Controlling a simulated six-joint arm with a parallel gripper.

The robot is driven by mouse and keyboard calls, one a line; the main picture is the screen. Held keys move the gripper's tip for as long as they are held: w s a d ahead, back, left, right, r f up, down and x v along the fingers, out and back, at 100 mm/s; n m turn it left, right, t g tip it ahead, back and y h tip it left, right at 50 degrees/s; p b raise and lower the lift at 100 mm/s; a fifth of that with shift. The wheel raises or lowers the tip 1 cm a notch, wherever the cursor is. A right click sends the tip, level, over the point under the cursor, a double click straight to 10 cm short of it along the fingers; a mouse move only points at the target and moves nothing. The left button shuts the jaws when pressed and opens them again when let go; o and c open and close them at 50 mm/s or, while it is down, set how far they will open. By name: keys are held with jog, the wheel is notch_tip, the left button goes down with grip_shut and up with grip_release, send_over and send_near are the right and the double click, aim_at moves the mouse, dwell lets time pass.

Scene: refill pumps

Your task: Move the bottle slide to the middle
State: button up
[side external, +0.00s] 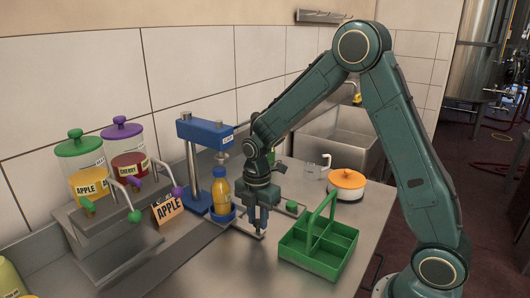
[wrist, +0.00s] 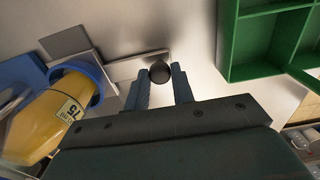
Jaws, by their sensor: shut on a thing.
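The bottle slide shows as a blue round holder (side external: 222,217) with a flat metal arm (wrist: 118,68) that ends in a dark round knob (wrist: 159,71). My gripper (side external: 262,230) is low over the counter, to the right of the holder. In the wrist view my gripper (wrist: 160,85) has one finger on each side of the knob and is shut on it. A bottle of yellow-orange juice (side external: 221,190) stands in the holder, close under the head of the blue press (side external: 205,134). The bottle (wrist: 58,115) also shows at the left of the wrist view. The fingers hide the knob in the side view.
A green divided crate (side external: 300,262) stands to the right of my gripper.

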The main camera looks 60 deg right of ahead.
jog(key=shift+a, duration=2.4)
jog(key=shift+a, duration=2.2)
jog(key=o, duration=0.9)
jog(key=shift+r, duration=0.1)
notch_tip(320, 180, up, 14)
jog(key=shift+f, duration=0.15)
